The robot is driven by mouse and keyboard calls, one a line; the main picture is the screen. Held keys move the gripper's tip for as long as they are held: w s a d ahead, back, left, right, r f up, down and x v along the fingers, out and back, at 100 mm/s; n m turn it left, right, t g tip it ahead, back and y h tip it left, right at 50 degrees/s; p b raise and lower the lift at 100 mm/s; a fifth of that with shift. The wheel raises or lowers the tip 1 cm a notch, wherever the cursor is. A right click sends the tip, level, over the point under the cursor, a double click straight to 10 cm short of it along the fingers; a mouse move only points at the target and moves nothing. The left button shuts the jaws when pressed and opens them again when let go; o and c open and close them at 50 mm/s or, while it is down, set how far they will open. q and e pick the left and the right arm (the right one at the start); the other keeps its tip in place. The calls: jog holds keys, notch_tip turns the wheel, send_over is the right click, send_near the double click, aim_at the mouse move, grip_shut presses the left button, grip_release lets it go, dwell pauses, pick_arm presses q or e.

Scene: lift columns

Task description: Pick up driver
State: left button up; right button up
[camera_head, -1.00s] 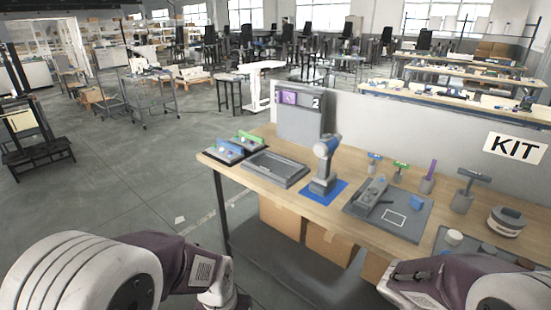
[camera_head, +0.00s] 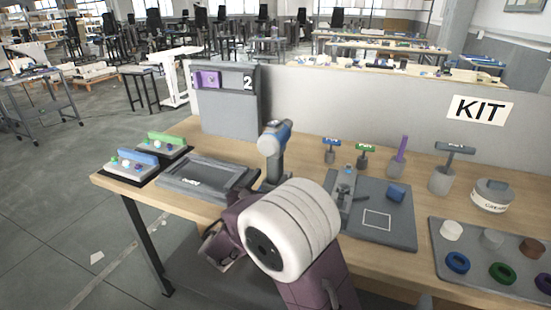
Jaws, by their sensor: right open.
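The driver (camera_head: 275,139) has a blue and grey body and stands upright on the wooden table, left of the middle. My left gripper is out of view.
A grey tray (camera_head: 205,180) lies left of the driver, and a grey board (camera_head: 385,228) lies to its right. A grey panel marked 2 (camera_head: 230,108) stands behind. Several small stands and a round canister (camera_head: 492,196) are farther right.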

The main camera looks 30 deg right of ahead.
jog(key=shift+w, duration=0.25)
jog(key=x, duration=0.8)
jog(key=shift+d+b, duration=0.3)
jog(key=shift+d, duration=0.1)
jog(key=shift+a, duration=0.15)
jog(key=shift+c, duration=0.3)
grip_shut()
jog(key=shift+r, duration=0.1)
